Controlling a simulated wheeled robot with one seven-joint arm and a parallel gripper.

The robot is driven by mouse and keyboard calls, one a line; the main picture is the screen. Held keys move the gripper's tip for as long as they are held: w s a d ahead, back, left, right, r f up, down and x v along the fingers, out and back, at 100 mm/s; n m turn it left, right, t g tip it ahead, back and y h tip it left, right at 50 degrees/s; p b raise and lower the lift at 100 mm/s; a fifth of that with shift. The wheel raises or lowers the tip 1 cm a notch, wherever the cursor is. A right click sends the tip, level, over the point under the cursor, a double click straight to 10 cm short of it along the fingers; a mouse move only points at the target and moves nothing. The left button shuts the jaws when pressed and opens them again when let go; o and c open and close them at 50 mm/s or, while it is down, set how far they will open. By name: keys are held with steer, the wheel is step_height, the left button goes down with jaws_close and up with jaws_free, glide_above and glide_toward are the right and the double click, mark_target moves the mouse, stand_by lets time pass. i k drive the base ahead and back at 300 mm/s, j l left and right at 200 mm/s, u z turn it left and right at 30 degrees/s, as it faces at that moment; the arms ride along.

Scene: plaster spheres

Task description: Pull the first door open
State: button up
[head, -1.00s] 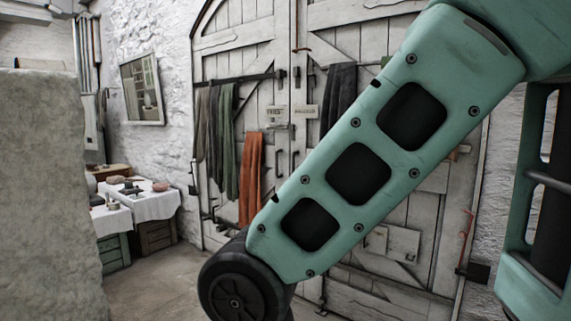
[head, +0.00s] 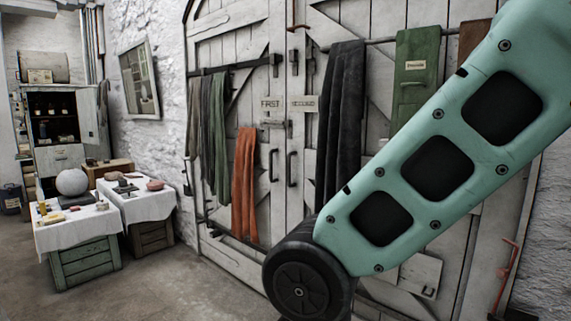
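The first door (head: 265,75) is the left leaf of a tall white plank double door, with a small sign reading FIRST (head: 271,103). It looks shut. Its dark upright pull handle (head: 273,165) sits near the middle seam. Grey, green and orange cloths hang from a rail on it. The second door (head: 330,20), on the right, carries a SECOND sign (head: 302,104), its own dark handle (head: 291,169) and a black cloth. My green arm crosses the right of the view in front of the second door. My gripper is not in view.
Two crate tables with white cloths (head: 78,232) stand at the left, bearing a pale sphere (head: 72,182) and small items. An open dark cabinet (head: 54,120) stands behind. A framed panel (head: 139,80) hangs on the wall. The floor (head: 170,285) before the first door is clear.

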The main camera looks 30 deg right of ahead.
mark_target(240, 164)
steer(key=i+l+z, duration=0.15)
steer(key=i, duration=0.6)
steer(key=i+l+z, duration=0.15)
steer(key=i, duration=0.65)
steer(key=i+j+z, duration=0.1)
steer(key=i+j, duration=0.2)
steer(key=i, duration=0.25)
steer(key=i+j, duration=0.35)
steer(key=i, duration=0.15)
steer(key=i+j+z, duration=0.15)
steer(key=i+j, duration=0.2)
steer(key=i, duration=0.2)
